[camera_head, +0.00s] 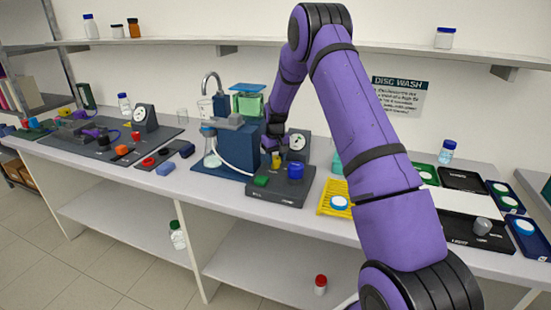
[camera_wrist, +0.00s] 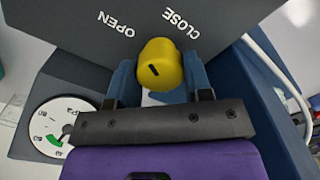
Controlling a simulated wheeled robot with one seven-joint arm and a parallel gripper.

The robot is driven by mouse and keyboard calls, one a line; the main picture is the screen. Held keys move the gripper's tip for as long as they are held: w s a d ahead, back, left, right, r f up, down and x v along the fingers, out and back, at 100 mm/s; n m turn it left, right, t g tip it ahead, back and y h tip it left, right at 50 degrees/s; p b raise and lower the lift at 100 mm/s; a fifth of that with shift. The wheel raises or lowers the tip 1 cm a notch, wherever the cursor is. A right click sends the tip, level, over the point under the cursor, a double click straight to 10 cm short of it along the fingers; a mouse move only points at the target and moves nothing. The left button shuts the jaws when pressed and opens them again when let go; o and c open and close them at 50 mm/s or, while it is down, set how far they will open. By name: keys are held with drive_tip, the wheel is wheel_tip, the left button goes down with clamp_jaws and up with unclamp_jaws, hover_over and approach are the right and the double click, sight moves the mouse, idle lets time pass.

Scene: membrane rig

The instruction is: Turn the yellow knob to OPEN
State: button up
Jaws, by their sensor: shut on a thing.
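The yellow knob (camera_wrist: 160,66) sits on a dark grey panel (camera_wrist: 60,22) in the wrist view. The panel carries the white words OPEN, at the upper left of the knob, and CLOSE, at its upper right. A short dark mark shows on the knob's face. My gripper (camera_wrist: 160,80) has its two blue fingers on either side of the knob and is shut on it. In the head view the yellow knob (camera_head: 276,161) shows small below my gripper (camera_head: 275,146), on the dark box on the bench.
A round gauge (camera_wrist: 58,127) is beside the panel.

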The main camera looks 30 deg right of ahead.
sight(276, 157)
drive_tip(key=n, duration=0.6)
idle(0.6)
drive_tip(key=o, duration=0.9)
wheel_tip(276, 157, up, 11)
drive_tip(key=shift+f, duration=0.1)
idle(0.5)
